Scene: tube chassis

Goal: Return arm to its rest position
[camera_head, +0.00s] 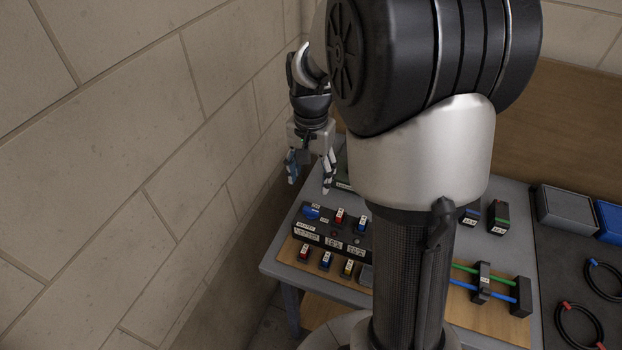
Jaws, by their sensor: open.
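My gripper (309,187) shows in the head view, hanging down at the far left end of the table. Its fingers are apart and nothing shows between them. It is above and behind a black switch box (320,236) and close to the block wall; I cannot tell the exact gap. My large arm links cover the middle of the view and hide part of the table and the right side of the switch box.
The grey table (272,262) carries a wooden board with small coloured blocks and a rack with green and blue tubes (496,285). Grey and blue bins (567,211) and cable loops (575,325) lie at right. The block wall (130,170) stands close at left.

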